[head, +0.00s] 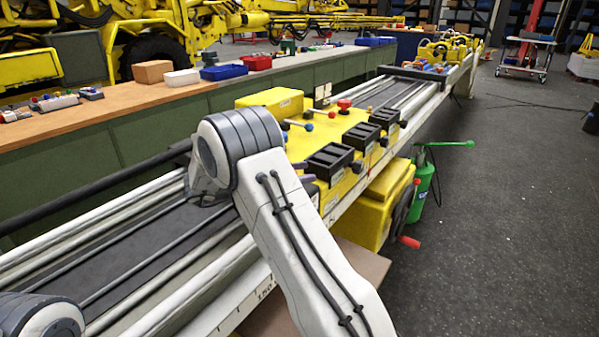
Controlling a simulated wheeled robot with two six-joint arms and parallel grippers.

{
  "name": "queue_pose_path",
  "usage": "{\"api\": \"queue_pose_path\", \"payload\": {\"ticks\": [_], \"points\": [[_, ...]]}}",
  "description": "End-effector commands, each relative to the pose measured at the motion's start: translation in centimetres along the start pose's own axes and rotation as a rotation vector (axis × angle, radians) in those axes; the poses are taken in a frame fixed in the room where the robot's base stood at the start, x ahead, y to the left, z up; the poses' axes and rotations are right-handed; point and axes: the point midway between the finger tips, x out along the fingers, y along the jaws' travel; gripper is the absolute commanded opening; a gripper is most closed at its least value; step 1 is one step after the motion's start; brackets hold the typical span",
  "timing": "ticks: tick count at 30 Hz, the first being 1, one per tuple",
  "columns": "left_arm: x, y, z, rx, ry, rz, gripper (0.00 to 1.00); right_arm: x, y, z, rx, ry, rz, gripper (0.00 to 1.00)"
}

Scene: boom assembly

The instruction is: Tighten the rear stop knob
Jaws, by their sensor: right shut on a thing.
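My right arm's white link and grey-ringed joint cover the middle of the head view. My right gripper (207,192) is mostly hidden beside that joint, low over the boom's rails (140,235). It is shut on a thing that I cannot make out. I cannot pick out the rear stop knob; my arm hides part of the boom there. A red knob (344,104) stands up at the far side of the yellow carriage (330,133). My left gripper is out of view.
The yellow carriage bears black blocks (330,160) and levers with coloured ball ends. A red-ended handle (409,242) and a green canister (422,188) are at its right. A long bench (90,125) with bins runs along the left. The floor at right is largely clear.

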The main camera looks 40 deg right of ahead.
Motion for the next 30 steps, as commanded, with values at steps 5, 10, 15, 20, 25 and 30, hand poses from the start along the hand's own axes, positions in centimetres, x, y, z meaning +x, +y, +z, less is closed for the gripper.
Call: {"api": "queue_pose_path", "payload": {"ticks": [5, 10, 15, 20, 25, 30], "points": [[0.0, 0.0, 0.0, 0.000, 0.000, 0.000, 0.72, -0.1, 0.0, 0.2, -0.002, -0.004, -0.003, 0.93], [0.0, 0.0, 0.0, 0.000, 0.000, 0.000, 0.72, 0.0, 0.0, 0.1, -0.001, -0.002, -0.002, 0.93], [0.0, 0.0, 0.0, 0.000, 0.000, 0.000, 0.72, -0.3, 0.0, 0.1, 0.000, -0.002, -0.003, 0.93], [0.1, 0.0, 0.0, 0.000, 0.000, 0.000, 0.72, -2.5, -0.1, 0.1, 0.002, -0.002, -0.007, 0.93], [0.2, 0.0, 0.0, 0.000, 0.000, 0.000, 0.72, -6.0, -0.1, 0.2, 0.000, -0.002, -0.007, 0.93], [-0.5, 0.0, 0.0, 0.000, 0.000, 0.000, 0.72, -8.9, -0.1, -0.2, -0.002, -0.001, -0.005, 0.93]]}}
